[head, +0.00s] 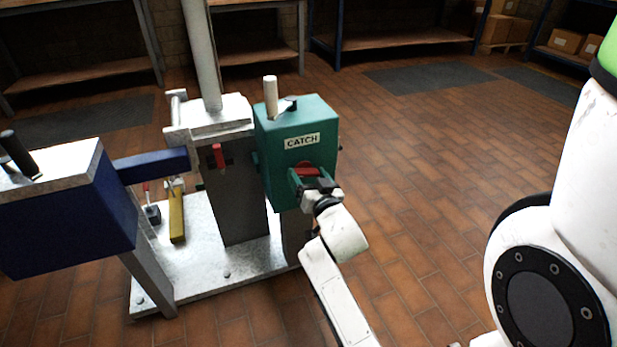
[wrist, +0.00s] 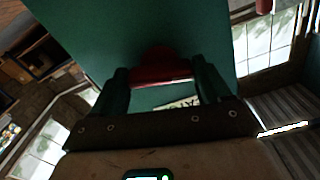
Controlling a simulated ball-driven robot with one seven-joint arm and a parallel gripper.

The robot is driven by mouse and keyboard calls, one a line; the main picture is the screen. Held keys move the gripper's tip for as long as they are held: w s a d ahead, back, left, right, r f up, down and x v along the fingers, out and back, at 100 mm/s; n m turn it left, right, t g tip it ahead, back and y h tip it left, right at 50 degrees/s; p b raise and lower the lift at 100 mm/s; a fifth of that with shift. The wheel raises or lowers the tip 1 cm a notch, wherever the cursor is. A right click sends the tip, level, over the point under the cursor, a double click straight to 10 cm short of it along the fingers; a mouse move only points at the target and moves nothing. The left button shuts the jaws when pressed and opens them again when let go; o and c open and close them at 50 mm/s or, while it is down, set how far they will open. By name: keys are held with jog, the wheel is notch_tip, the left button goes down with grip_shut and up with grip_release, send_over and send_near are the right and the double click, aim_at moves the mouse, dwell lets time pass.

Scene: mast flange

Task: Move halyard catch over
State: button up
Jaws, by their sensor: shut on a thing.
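The halyard catch is a teal box (head: 285,120) with a white CATCH label (head: 302,141), mounted beside the grey mast post. A red handle (head: 306,168) sits on its front face, below the label. My gripper (head: 309,178) is at that face and shut on the red handle. In the wrist view the red handle (wrist: 160,68) lies between my two dark green fingers, close against the teal face (wrist: 100,30). The fingers partly hide the handle, so its exact angle is hard to tell.
A pale peg (head: 270,97) stands on top of the teal box. A blue box (head: 65,215) with a metal top stands at left. A metal base plate (head: 205,290) carries a yellow bar (head: 177,215). The tiled floor at right is open. Shelves line the back.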

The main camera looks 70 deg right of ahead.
jog(key=shift+n, duration=1.5)
jog(key=o, duration=1)
jog(key=shift+s+a, duration=0.1)
jog(key=p+v, duration=0.1)
jog(key=v, duration=0.9)
jog(key=shift+s+a, duration=0.15)
jog(key=shift+a, duration=0.05)
